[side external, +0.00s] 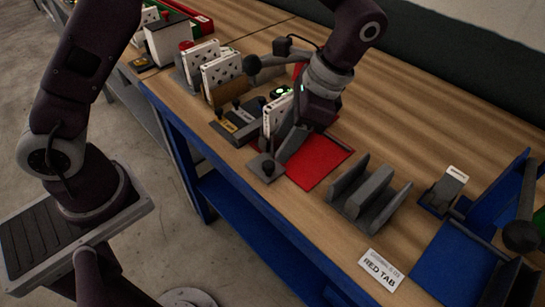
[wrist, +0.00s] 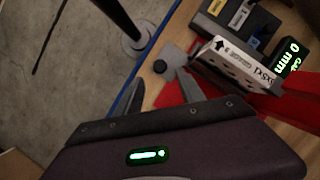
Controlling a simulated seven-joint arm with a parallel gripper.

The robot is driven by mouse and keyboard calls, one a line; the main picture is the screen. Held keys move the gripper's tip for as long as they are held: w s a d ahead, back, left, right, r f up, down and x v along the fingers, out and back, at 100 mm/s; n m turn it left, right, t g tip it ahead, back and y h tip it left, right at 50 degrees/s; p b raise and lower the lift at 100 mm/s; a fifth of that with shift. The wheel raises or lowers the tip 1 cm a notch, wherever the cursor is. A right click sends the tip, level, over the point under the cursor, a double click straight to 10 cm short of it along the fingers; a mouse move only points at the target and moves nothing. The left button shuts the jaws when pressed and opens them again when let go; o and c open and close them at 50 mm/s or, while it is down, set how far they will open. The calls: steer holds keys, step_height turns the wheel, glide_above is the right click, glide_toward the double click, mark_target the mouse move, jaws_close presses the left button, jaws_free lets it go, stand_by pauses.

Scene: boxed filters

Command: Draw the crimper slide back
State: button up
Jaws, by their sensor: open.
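A white boxed filter (wrist: 236,62) stands upright beside the slide, partly hidden by my gripper in the side view.
A dark block with yellow and blue labels (wrist: 240,20) and a lit "0 mm" display (wrist: 291,58) are close by. White boxes (side external: 222,76) stand further left. A grey slotted rack (side external: 370,196), a RED TAB sign (side external: 381,270) and a blue tray (side external: 450,268) lie right.

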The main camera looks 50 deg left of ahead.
mark_target(270, 164)
steer(key=x, duration=0.6)
steer(key=shift+s+a+f, duration=0.1)
steer(key=shift+f, duration=0.25)
jaws_close()
stand_by(1.0)
